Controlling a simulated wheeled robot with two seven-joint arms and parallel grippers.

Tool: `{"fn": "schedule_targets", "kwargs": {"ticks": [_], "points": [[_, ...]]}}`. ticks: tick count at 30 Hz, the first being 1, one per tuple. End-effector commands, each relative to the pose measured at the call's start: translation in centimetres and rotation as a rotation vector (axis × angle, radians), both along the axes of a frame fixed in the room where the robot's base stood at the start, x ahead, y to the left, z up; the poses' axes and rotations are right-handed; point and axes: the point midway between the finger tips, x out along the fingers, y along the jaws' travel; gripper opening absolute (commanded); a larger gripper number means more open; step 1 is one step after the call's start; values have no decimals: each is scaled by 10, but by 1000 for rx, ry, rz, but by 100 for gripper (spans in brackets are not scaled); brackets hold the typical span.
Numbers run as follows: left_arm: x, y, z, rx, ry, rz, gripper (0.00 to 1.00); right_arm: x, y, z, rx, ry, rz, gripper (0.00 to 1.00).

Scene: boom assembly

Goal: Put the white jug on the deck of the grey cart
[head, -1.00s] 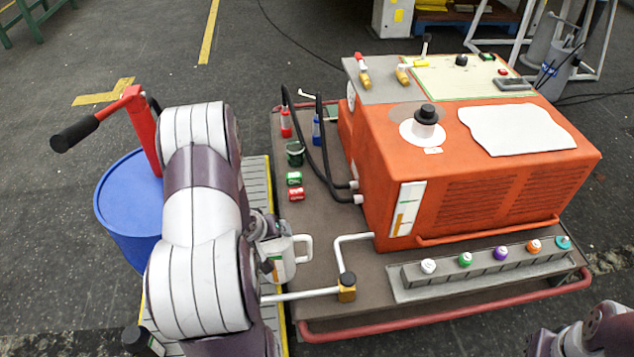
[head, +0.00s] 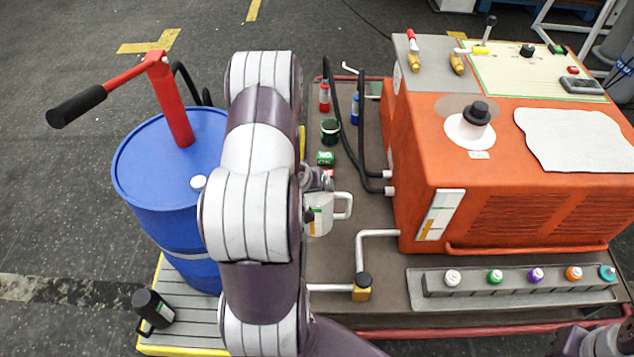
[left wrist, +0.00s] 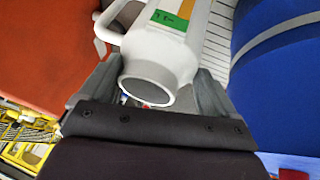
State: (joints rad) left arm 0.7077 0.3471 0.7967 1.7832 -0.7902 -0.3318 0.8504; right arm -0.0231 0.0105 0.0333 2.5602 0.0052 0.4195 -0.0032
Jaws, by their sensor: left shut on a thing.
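The white jug (head: 319,215) has a side handle and a green and orange label. My left gripper (head: 320,178) is shut on it; in the head view the arm hides most of the gripper. In the left wrist view the jug (left wrist: 165,60) sits between the two fingers (left wrist: 150,95), a round end facing the camera. In the head view the jug appears over the left part of the grey-brown cart deck (head: 332,262); its height above it is unclear. Part of my right arm shows at the lower right corner, its fingers out of view.
An orange machine (head: 520,200) with hoses fills the deck's right side. A white pipe with a yellow block (head: 361,290) is in front of the jug. A green can (head: 330,130) and small boxes stand behind it. A blue drum (head: 160,190) stands left on a slatted platform (head: 195,335).

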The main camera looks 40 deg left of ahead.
Motion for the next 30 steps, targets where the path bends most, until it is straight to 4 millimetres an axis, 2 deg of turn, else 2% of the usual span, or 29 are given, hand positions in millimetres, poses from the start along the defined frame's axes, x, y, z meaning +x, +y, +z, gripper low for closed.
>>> {"fn": "schedule_targets", "kwargs": {"ticks": [9, 13, 17, 24, 30], "points": [[63, 0, -38, 2, -5, -3, 5, 0, 0, -16, 0, 0, 0, 0], [82, 1, -48, 2, -5, 0, 5, 0, 0, -17, 0, 0, 0, 0], [91, 1, -53, 2, -6, -1, 5, 0, 0, -19, 0, 0, 0, 0], [92, 1, -90, 1, -5, 1, 5, 0, 0, -38, 0, 0, 0, 0], [92, 1, -92, 1, -5, 1, 5, 0, 0, -37, 0, 0, 0, 0]]}}
